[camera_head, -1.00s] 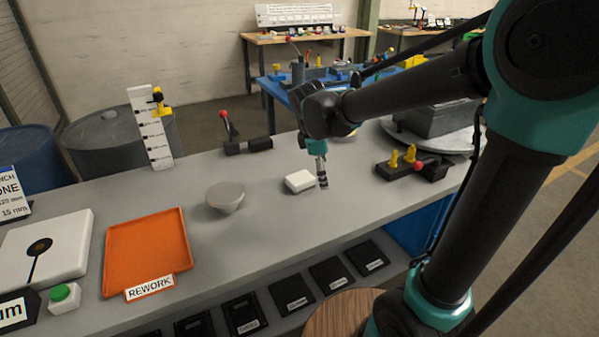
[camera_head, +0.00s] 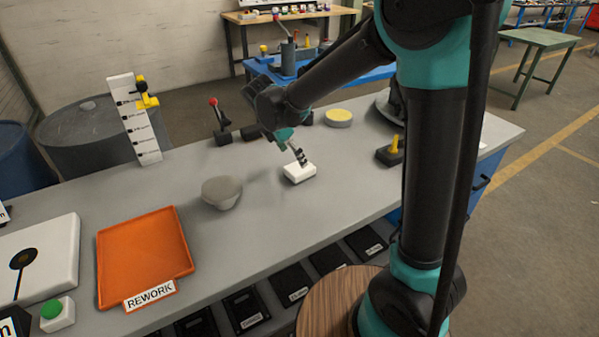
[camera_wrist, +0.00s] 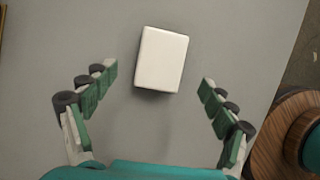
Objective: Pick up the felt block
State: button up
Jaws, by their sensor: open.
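The felt block (camera_head: 297,174) is a small white rectangular block lying flat on the grey bench. In the wrist view the block (camera_wrist: 161,59) lies ahead of my fingertips, centred between the two fingers and slightly turned. My gripper (camera_head: 300,157) appears just above and behind the block in the head view, pointing down at it. In the wrist view my gripper (camera_wrist: 157,76) is open and empty, with a finger on each side and bare bench between them. I cannot tell the exact height of the fingertips above the block.
An orange REWORK tray (camera_head: 146,258) lies further left. A yellow-topped round tin (camera_head: 339,117) and a yellow-handled clamp (camera_head: 392,150) are to the right. Bench around the block is clear.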

aim_at(299, 167)
jog(key=shift+x, duration=3.65)
jog(key=c, duration=1.3)
jog(key=shift+r, duration=0.1)
notch_tip(299, 167, up, 20)
jog(key=shift+d, duration=0.1)
jog(key=o, duration=0.5)
jog(key=shift+c, duration=1.4)
jog(key=shift+w, duration=0.1)
